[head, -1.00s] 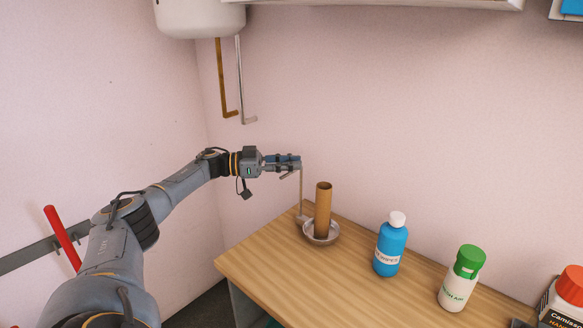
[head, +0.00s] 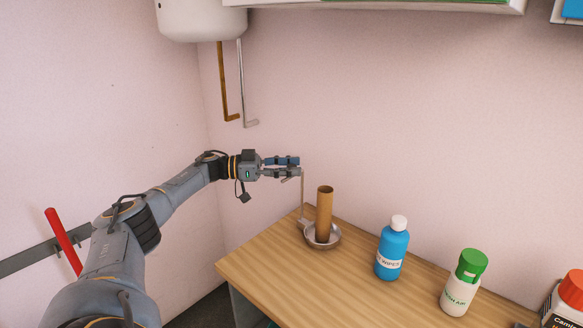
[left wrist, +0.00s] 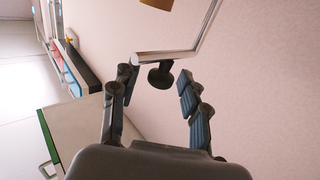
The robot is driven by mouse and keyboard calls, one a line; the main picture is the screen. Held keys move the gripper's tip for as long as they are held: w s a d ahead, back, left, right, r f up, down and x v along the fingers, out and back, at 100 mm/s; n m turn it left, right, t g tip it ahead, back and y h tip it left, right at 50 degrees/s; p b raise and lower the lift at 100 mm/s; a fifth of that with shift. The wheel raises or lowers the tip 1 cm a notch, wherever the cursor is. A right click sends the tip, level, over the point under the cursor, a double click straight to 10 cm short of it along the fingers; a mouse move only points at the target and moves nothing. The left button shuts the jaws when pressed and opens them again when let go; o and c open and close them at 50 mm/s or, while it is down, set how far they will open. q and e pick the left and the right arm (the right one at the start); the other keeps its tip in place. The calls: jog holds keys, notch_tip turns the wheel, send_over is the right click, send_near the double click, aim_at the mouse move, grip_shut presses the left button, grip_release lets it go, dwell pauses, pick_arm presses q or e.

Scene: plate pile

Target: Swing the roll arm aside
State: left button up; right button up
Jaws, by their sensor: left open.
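The roll holder has a metal dish (head: 334,240) on the table's back left corner, with a bare brown cardboard tube (head: 325,210) upright in it. Its thin metal roll arm (head: 302,195) rises beside the tube on the left. My left gripper (head: 299,167) is at the top of the roll arm, with its fingers apart. In the left wrist view, the roll arm (left wrist: 172,57) runs just beyond the open fingers (left wrist: 155,78), its near end close to the left finger. I cannot tell whether they touch. The tube's end (left wrist: 157,4) shows above. My right gripper is not in view.
A blue bottle (head: 390,252), a white bottle with a green cap (head: 463,285) and a red-capped container (head: 568,300) stand to the right on the wooden table (head: 290,275). Two pipes (head: 229,85) hang from the white tank (head: 200,18) above. A shelf overhangs the wall.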

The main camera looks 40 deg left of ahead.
pick_arm(q)
jog(key=v, duration=1.1)
jog(key=shift+s+a, duration=0.2)
